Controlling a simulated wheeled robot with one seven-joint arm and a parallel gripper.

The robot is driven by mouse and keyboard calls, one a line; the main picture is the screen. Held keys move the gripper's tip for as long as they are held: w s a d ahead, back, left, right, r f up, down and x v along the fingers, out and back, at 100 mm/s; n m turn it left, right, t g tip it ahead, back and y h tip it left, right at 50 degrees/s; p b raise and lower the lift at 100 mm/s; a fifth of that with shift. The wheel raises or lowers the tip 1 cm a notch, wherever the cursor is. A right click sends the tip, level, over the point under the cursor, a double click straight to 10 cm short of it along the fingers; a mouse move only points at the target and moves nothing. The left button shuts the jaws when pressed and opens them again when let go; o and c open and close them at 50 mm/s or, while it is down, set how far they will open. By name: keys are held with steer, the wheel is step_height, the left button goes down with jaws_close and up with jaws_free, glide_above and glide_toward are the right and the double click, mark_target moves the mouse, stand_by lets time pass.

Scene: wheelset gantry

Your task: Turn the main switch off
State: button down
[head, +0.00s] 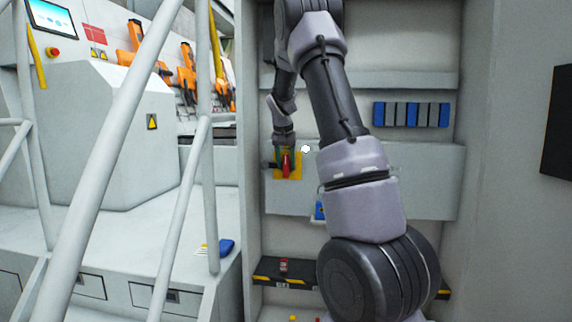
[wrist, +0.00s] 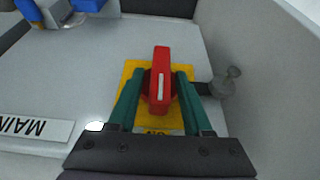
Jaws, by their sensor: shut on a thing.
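The main switch is a red rotary handle (wrist: 160,80) on a yellow plate (wrist: 130,72), fixed to a light grey panel. The handle stands lengthwise up and down in the wrist view, with a white line along it. It also shows in the head view as a red handle (head: 286,164) on its yellow plate (head: 278,172). My gripper (wrist: 161,92) has its green fingers on both sides of the handle and is shut on it. A label reading "MAIN" (wrist: 35,127) appears upside down beside the plate. Part of "ON" shows at the plate's lower edge.
A grey metal knob (wrist: 228,78) sticks out right of the switch in the wrist view. Blue parts (wrist: 50,10) lie at its upper left. The cabinet holds a row of blue and grey modules (head: 410,114). White railings (head: 110,140) stand at left.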

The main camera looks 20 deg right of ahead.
steer(key=shift+w+a+g+h, duration=0.1)
steer(key=shift+a+g+h, duration=0.2)
steer(key=shift+h, duration=0.1)
steer(key=shift+d+n+g+h, duration=0.1)
steer(key=shift+n+g+h, duration=0.2)
steer(key=shift+g+h, duration=0.35)
steer(key=c, duration=0.7)
jaws_free()
steer(key=v, duration=1)
steer(key=shift+a+r, duration=0.3)
